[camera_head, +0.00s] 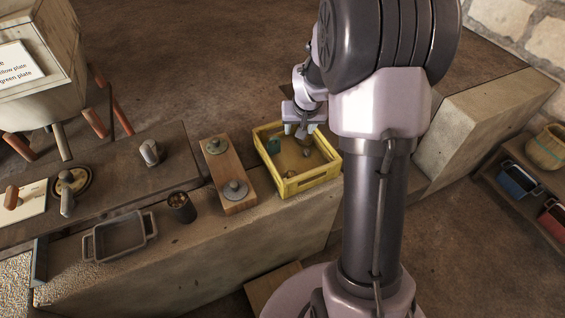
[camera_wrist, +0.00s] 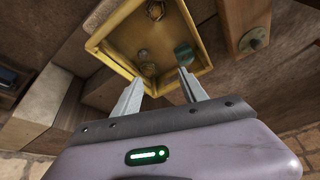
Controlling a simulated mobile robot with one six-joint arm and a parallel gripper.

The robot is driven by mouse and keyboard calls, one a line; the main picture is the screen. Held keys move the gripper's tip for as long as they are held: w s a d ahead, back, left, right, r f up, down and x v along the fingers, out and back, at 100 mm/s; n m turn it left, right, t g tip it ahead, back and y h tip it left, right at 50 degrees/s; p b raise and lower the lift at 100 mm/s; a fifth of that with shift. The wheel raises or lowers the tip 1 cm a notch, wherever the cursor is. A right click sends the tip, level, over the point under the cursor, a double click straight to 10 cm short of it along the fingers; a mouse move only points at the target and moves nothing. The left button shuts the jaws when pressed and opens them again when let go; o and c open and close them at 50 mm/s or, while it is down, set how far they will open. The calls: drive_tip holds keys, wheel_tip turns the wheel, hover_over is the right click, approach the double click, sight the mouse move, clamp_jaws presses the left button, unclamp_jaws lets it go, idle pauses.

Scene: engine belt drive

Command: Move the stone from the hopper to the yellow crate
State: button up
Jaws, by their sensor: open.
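The yellow crate (camera_head: 312,181) stands on the ledge beside the wooden board. It also shows in the wrist view (camera_wrist: 113,62). Inside it lie a green piece (camera_wrist: 184,52) and several small greyish or brownish lumps (camera_wrist: 143,55); I cannot tell whether one is the stone. My gripper (camera_head: 300,131) is above the crate, pointing down. In the wrist view my gripper (camera_wrist: 160,77) has its fingers apart with nothing between them. A large wooden bin on legs (camera_head: 45,100) at the upper left may be the hopper; its inside is hidden.
Left of the crate are a wooden board with two round knobs (camera_head: 229,172), a dark cup (camera_head: 181,206), a grey tray with handles (camera_head: 97,246) and a metal piece (camera_head: 151,153). A shelf with a blue bin (camera_head: 518,181) and a basket (camera_head: 546,148) stands at the right.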

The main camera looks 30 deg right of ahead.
drive_tip(key=s+a+r+t+y, duration=0.1)
drive_tip(key=s+a+r+y, duration=0.1)
drive_tip(key=s+a+r, duration=1.45)
drive_tip(key=s+a+r+y, duration=0.1)
drive_tip(key=s+a, duration=0.7)
drive_tip(key=s, duration=0.1)
drive_tip(key=shift+n+y, duration=0.3)
drive_tip(key=shift+n, duration=0.1)
drive_tip(key=shift+r, duration=0.1)
